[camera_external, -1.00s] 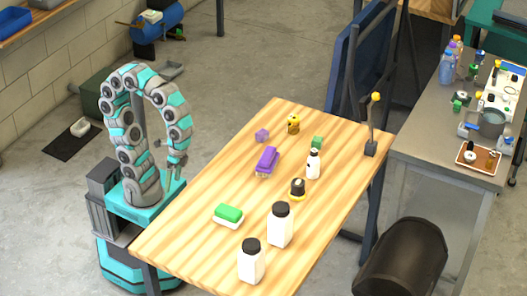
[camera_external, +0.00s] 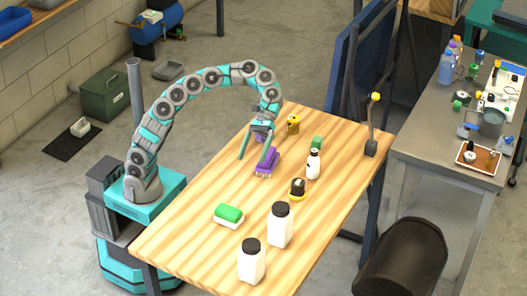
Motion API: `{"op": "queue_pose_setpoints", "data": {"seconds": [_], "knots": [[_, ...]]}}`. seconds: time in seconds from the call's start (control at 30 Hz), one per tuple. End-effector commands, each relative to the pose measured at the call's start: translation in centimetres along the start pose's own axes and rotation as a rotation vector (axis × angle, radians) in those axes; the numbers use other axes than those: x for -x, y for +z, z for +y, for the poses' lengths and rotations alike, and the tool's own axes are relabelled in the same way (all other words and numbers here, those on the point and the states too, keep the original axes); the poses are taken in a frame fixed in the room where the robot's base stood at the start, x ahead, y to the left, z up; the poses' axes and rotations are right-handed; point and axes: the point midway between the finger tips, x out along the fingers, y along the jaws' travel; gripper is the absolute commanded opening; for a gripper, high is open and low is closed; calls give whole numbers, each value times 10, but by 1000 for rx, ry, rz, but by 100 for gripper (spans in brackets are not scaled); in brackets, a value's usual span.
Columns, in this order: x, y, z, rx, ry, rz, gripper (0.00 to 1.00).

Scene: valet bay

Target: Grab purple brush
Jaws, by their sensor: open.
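The purple brush (camera_external: 267,161) lies on the wooden table (camera_external: 185,240), with pale bristles showing at its near end. My gripper (camera_external: 254,159) is open and points down at the brush. One finger is to the left of the brush, and the other overlaps it in the picture. I cannot tell whether either finger touches it. A small purple block behind the brush is mostly hidden by my gripper.
A green-topped brush (camera_external: 229,213) and two white bottles with black lids (camera_external: 281,225) (camera_external: 251,262) stand nearer. A small white bottle (camera_external: 313,164), black-and-yellow item (camera_external: 297,188), green block (camera_external: 317,143), yellow item (camera_external: 293,124) and lever (camera_external: 372,128) are rightward.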

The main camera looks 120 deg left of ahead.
Motion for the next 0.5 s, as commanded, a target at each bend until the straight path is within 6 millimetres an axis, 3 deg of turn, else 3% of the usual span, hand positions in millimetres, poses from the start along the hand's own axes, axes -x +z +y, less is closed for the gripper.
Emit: {"op": "queue_pose_setpoints", "data": {"seconds": [0.1, 0.3, 0.5], "knots": [[27, -30, 10, 124, 52, -35, 100], [45, -73, 5, 306, 88, -102, 100], [48, -88, 2, 374, 96, -132, 100]]}}
